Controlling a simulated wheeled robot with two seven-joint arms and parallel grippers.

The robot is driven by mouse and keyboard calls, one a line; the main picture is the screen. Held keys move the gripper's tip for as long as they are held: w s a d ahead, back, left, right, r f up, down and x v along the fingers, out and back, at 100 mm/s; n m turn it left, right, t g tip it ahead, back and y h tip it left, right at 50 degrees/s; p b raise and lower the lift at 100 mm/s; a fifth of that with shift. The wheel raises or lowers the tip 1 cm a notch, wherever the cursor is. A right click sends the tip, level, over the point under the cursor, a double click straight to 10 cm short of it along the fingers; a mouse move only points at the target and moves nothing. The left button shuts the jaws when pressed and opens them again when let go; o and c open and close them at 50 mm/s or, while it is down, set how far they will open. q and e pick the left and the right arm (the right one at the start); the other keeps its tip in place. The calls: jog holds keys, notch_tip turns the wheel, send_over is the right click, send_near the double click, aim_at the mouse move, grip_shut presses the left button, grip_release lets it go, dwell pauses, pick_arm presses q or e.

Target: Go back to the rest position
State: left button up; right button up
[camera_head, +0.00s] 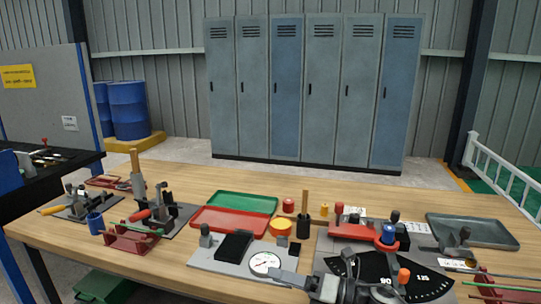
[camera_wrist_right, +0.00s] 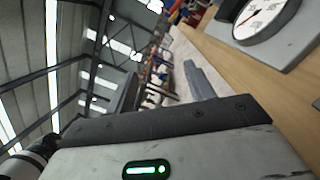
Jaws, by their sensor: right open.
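My right gripper (camera_head: 288,277) is low in the middle of the head view, at the front edge of the wooden table (camera_head: 160,262). It is open and holds nothing that I can see. In the right wrist view my right gripper (camera_wrist_right: 162,88) shows its fingers apart, with open hall behind them. A dial gauge (camera_head: 264,263) on a grey plate lies just left of and behind the gripper in the head view. The gauge (camera_wrist_right: 262,18) also shows at the top right of the wrist view. My left gripper is not in view.
A black protractor plate (camera_head: 430,284) and a red fixture with a blue knob (camera_head: 388,235) stand right of the gripper. Red (camera_head: 229,221) and green (camera_head: 243,203) trays lie behind the gauge. Clamps (camera_head: 148,212) and a red rack (camera_head: 131,239) stand at left. Lockers (camera_head: 306,90) stand behind.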

pick_arm(q)
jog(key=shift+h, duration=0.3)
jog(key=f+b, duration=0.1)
jog(key=b, duration=0.2)
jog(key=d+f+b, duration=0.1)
jog(key=b, duration=0.2)
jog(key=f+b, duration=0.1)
jog(key=b, duration=0.2)
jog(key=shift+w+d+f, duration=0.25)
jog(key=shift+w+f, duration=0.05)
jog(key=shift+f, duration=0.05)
pick_arm(e)
jog(key=s+d+f+n+t+h, duration=0.1)
jog(key=s+d+f+n+h, duration=0.2)
jog(key=s+f+n, duration=0.4)
jog(key=s+d+f+n+t+h, duration=0.2)
jog(key=s+d+f+n+h, duration=0.2)
jog(key=n, duration=1.1)
jog(key=s+d+f+n+t+h, duration=0.1)
jog(key=s+d+f+n+h, duration=0.3)
jog(key=s+f+n+h, duration=0.3)
jog(key=s+f+n, duration=0.5)
jog(key=f, duration=0.1)
jog(key=shift+s, duration=0.15)
